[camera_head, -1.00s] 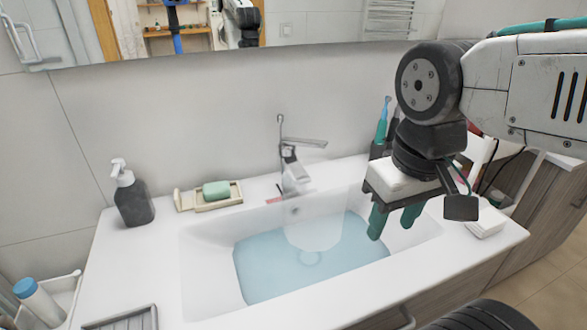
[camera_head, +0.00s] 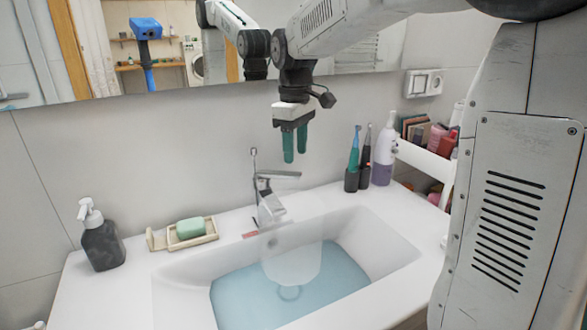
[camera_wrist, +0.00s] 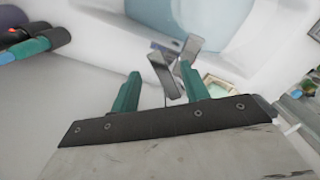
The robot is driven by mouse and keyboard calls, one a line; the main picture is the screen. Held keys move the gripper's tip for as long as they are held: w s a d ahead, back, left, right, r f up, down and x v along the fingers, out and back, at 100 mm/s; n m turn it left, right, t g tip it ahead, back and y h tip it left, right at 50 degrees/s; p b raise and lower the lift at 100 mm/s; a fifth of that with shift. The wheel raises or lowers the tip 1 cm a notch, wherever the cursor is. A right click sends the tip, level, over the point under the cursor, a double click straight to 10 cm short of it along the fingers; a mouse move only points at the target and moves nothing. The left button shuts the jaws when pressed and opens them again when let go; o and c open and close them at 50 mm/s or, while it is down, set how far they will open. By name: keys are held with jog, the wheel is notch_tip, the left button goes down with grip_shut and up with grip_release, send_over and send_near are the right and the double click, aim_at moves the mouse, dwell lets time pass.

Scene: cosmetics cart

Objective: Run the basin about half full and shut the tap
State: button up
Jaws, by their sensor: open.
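The white basin (camera_head: 385,240) is set in the counter and holds blue water (camera_head: 320,295) over its floor. The chrome tap (camera_head: 268,205) stands at its back edge, with a flat lever (camera_head: 280,174) on top pointing right. A broad translucent stream (camera_head: 290,250) runs from the spout down to the water, with ripples where it lands. My gripper (camera_head: 296,157) is open and empty, its green fingers pointing down above the lever and apart from it. In the wrist view, the tap (camera_wrist: 163,75) shows beyond the gap between the fingers (camera_wrist: 160,73).
A dark soap dispenser (camera_head: 101,240) and a green soap (camera_head: 190,228) on a dish stand left of the tap. Toothbrushes in a holder (camera_head: 352,178) and a white-purple bottle (camera_head: 385,150) stand to the right. The wall mirror (camera_head: 345,70) is behind my arm.

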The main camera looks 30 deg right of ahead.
aim_at(294, 173)
jog(key=shift+w+r+n, duration=0.5)
jog(key=shift+w+r, duration=0.1)
jog(key=shift+r, duration=0.25)
jog(key=shift+s+r+n, duration=0.1)
jog(key=shift+n, duration=0.2)
jog(key=shift+f, duration=0.55)
notch_tip(294, 173, down, 7)
jog(key=shift+r, duration=0.1)
